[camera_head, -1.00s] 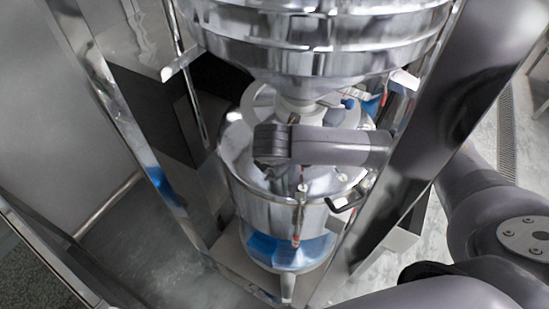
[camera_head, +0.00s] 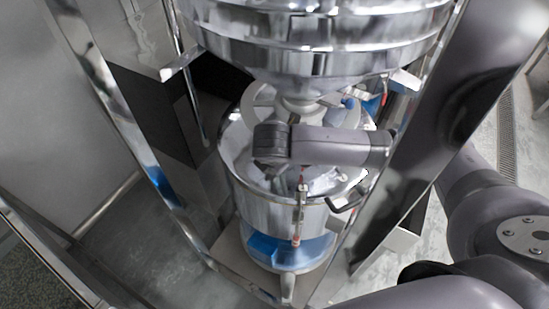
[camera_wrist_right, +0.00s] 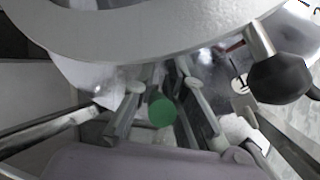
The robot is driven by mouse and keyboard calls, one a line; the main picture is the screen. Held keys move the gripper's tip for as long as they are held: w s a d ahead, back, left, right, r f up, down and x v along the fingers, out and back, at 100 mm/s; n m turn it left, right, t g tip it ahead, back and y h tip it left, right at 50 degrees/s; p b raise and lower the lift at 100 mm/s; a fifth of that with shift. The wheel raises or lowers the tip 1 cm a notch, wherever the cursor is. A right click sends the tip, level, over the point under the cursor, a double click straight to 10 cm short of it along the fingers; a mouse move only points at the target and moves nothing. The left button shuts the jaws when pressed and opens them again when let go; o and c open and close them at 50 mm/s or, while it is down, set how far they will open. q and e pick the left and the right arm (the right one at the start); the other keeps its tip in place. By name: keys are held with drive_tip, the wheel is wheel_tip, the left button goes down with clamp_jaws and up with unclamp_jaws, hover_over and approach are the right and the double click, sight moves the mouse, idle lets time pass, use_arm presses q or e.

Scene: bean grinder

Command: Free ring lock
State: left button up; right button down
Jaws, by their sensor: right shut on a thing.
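In the right wrist view, my right gripper (camera_wrist_right: 160,108) has its two fingers on either side of a green round-ended piece (camera_wrist_right: 162,111) and is shut on it. I cannot tell for sure whether this piece is the handle of the ring lock. A wide pale ring-shaped rim (camera_wrist_right: 150,38) curves above the fingers. In the head view, my right arm crosses from the right between the steel hopper (camera_head: 320,60) and the lidded steel vessel (camera_head: 255,195). Its wrist hides my right gripper and most of the neck there. My left gripper is not in view.
A black knob (camera_wrist_right: 280,79) on a metal stem sits to the right of the fingers, beside a tag marked 1. Steel frame posts (camera_head: 115,130) stand on both sides of the vessel. A side handle (camera_head: 343,205) projects from the vessel. Open floor lies at the lower left.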

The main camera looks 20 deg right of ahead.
drive_tip(key=shift+s+d+f+t+y+b, duration=0.1)
drive_tip(key=shift+d+f+t+y+b, duration=0.1)
drive_tip(key=shift+t+y+b, duration=0.4)
drive_tip(key=shift+s+d+f+m+t+y+b, duration=0.1)
drive_tip(key=shift+m+t+y+b, duration=0.1)
drive_tip(key=shift+t, duration=0.15)
drive_tip(key=shift+s+f+m+t+y+b, duration=0.1)
drive_tip(key=shift+m+t+b, duration=0.1)
drive_tip(key=shift+t, duration=0.15)
drive_tip(key=t+b, duration=0.1)
drive_tip(key=t+y+b, duration=0.1)
drive_tip(key=b, duration=0.1)
drive_tip(key=shift+s+d+f+m, duration=0.15)
drive_tip(key=shift+f+m, duration=0.1)
drive_tip(key=shift+m, duration=0.15)
drive_tip(key=shift+t+y+b, duration=0.3)
drive_tip(key=shift+y+b, duration=0.1)
drive_tip(key=shift+b, duration=0.2)
drive_tip(key=shift+r, duration=0.1)
drive_tip(key=c, duration=1.9)
unclamp_jaws()
drive_tip(key=o, duration=0.3)
